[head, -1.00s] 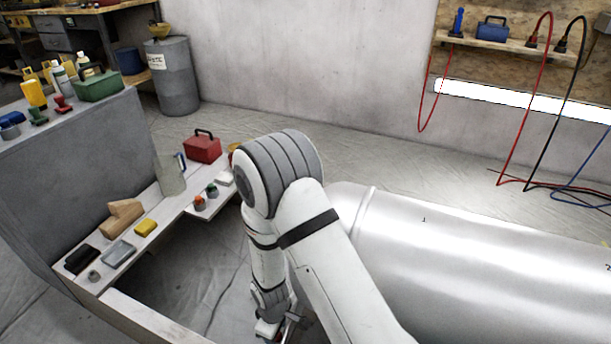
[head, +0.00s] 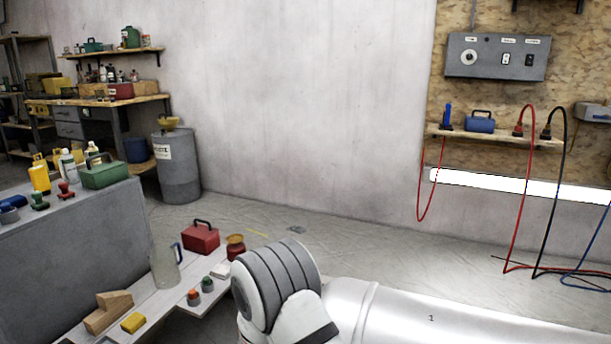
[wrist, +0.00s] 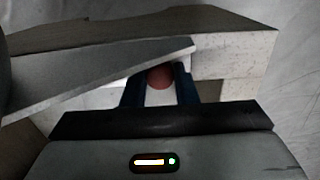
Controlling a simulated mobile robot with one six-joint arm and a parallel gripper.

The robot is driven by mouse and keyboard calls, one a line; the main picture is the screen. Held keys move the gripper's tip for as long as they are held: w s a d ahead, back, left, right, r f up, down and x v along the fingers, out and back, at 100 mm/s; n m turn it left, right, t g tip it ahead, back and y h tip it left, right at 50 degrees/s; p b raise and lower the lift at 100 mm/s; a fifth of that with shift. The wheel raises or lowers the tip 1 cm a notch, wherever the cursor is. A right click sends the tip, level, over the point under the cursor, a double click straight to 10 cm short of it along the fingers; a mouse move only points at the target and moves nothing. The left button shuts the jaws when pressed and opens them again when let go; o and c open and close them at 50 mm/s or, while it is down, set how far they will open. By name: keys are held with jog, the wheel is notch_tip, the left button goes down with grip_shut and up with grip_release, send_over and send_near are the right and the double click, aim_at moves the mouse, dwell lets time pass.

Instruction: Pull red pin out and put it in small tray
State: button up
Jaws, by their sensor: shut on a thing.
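The red pin shows in the wrist view as a rounded red end (wrist: 160,76) between the two dark blue fingers. My gripper (wrist: 159,80) is shut on it. A pale block or beam lies behind and around the fingers, and a grey plate-like piece crosses at the left. I cannot tell whether the pin is still seated in something. In the head view my gripper and the pin are out of frame. A grey sliver at the bottom edge, beside the yellow block, may be the small tray (head: 106,341); most of it is cut off.
On the pale bench (head: 172,301) stand a grey jug (head: 164,268), a red toolbox (head: 200,239), a yellow block (head: 133,322) and wooden blocks (head: 107,312). A grey cabinet (head: 75,240) rises at left.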

jog(key=o, duration=0.5)
jog(key=shift+c, duration=0.2)
grip_shut()
jog(key=shift+r, duration=0.15)
jog(key=shift+r+p, duration=1.75)
jog(key=shift+r, duration=0.5)
jog(key=shift+r, duration=0.2)
jog(key=shift+r+p, duration=1.5)
jog(key=shift+r, duration=0.45)
